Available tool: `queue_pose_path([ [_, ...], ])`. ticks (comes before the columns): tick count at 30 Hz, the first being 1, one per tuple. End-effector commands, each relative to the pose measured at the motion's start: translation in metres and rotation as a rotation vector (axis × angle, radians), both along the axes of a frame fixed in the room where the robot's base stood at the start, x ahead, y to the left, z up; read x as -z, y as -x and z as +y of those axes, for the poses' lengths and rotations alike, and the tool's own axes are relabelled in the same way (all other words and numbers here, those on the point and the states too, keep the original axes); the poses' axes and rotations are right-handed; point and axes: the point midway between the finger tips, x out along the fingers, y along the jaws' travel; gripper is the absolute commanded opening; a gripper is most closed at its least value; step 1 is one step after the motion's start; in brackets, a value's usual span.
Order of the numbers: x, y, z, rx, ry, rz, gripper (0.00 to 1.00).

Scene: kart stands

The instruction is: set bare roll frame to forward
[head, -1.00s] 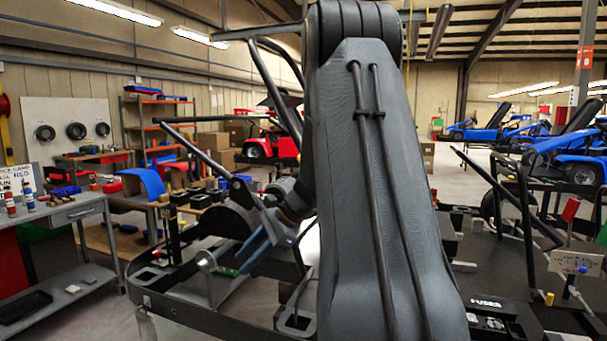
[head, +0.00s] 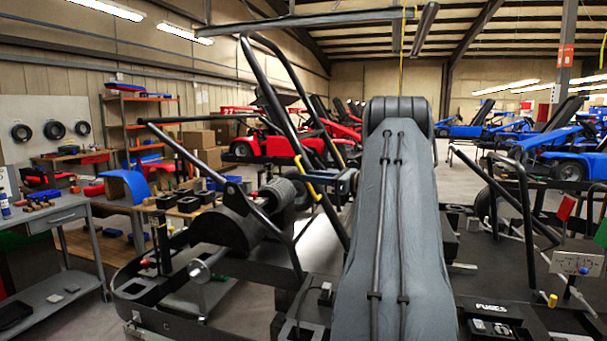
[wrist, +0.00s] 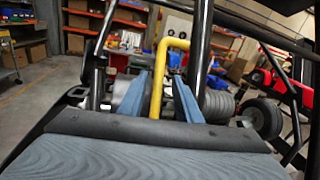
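The kart's bare roll frame is black tubing, with a bent tube (head: 262,85) rising behind the engine area in the head view and dark tubes in the wrist view (wrist: 199,45). In the wrist view the lever (wrist: 158,85) rises between the two blue fingers of my gripper (wrist: 161,78), which are apart, with gaps visible beside the lever. In the head view my gripper (head: 328,178) is close to the lever, partly hidden by my grey arm. I cannot tell whether a finger touches the lever.
A grey workbench (head: 62,217) stands at the left. A black kart deck with a fuse box (head: 490,308) is at the right, with a small sign (head: 577,263). Red karts (head: 270,145) and blue karts (head: 565,150) stand behind. Black tubes closely surround the lever.

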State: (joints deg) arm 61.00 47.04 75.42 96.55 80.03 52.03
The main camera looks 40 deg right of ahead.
Motion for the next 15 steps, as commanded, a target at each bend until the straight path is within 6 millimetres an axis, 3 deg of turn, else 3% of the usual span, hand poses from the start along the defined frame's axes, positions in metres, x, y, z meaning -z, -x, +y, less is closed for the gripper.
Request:
queue_pose_path([
  [6, -0.001, -0.024, 0.009, -0.004, 0.001, 0.001, 0.31],
  [15, 0.0, -0.03, 0.012, -0.006, 0.001, 0.001, 0.31],
])
